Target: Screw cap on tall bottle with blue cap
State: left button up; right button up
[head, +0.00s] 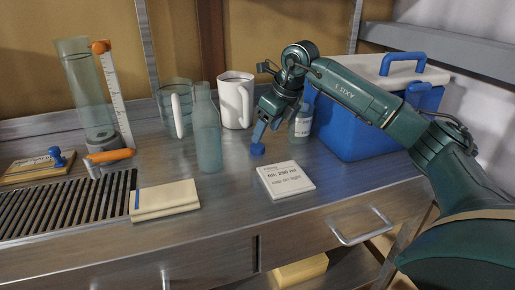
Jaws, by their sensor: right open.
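A tall translucent blue-green bottle (208,140) stands upright and open-topped near the middle of the metal bench. A small blue cap (257,149) is to its right, at the tips of my right gripper. My right gripper (264,134) points down at the cap and is open; its fingers are small in view, and I cannot tell whether they touch the cap. The cap appears to rest on the bench. My left gripper is out of view.
A white card (286,180) with printed text lies in front of the cap. A white mug (236,100), a glass mug (174,108) and a small jar (300,122) stand behind. A blue cooler (365,130) is at right. A drain grate (65,207) is at left.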

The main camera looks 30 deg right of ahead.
aim_at(258, 146)
jog(key=x, duration=0.2)
jog(key=b+x, duration=0.1)
jog(key=x, duration=0.1)
jog(key=shift+a+f, duration=0.25)
jog(key=shift+a, duration=0.05)
jog(key=shift+w+f, duration=0.15)
jog(key=shift+f, duration=0.1)
jog(key=c, duration=1)
jog(key=shift+r, duration=0.1)
jog(key=shift+c, duration=0.2)
